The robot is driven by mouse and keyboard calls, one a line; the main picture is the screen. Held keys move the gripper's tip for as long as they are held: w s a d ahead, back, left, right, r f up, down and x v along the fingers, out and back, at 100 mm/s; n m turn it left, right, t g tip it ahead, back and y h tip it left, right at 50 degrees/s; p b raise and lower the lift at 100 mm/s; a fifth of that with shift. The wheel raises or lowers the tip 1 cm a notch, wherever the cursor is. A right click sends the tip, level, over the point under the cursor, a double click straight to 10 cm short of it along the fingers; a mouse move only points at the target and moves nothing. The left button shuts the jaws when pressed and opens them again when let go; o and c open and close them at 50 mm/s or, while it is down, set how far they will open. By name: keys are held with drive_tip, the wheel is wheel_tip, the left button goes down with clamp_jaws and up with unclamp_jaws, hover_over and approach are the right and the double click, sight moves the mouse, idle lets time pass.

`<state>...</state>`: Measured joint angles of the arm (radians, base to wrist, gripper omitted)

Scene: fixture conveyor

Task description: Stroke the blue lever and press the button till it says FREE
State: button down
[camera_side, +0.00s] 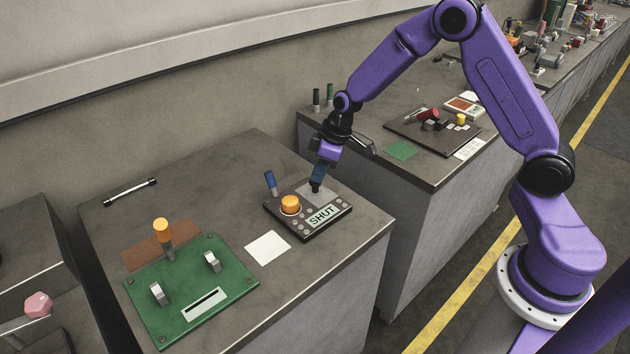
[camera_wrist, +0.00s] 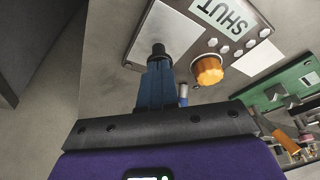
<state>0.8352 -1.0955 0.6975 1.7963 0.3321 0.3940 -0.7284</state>
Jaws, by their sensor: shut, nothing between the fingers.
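A dark control box (camera_side: 330,228) sits on the grey bench, with a metal plate on top. Its display (camera_side: 322,216) reads SHUT; the display also shows in the wrist view (camera_wrist: 224,14). An orange button (camera_side: 290,204) stands on the box, seen in the wrist view as well (camera_wrist: 208,70). My gripper (camera_side: 316,186) is shut and empty, pointing down over the box's far right part, right of the button. I cannot tell whether its tips touch the plate.
A green board (camera_side: 190,325) with an orange-topped post (camera_side: 162,232) and metal clips lies to the left. A white card (camera_side: 267,248) lies between board and box. A black-and-white bar (camera_side: 130,192) lies at the back. Another bench (camera_side: 350,150) stands beyond a gap.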

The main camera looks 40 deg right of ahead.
drive_tip(key=shift+f, duration=0.5)
idle(0.5)
drive_tip(key=shift+r, duration=3.05)
drive_tip(key=shift+r, duration=0.35)
drive_tip(key=v, duration=1.6)
drive_tip(key=s+a+f+n+g, duration=0.15)
drive_tip(key=s+a, duration=0.25)
drive_tip(key=s, duration=0.4)
drive_tip(key=s+a+f+n, duration=0.1)
drive_tip(key=s+a+f, duration=0.15)
drive_tip(key=s, duration=0.55)
drive_tip(key=s+d+f+n+h, duration=0.1)
drive_tip(key=s+f, duration=0.1)
drive_tip(key=s, duration=0.5)
drive_tip(key=s+d+f+n, duration=0.1)
drive_tip(key=s+f, duration=0.1)
drive_tip(key=s, duration=0.6)
drive_tip(key=shift+s+g+h, duration=0.15)
drive_tip(key=shift+g+h, duration=0.25)
drive_tip(key=shift+g, duration=0.05)
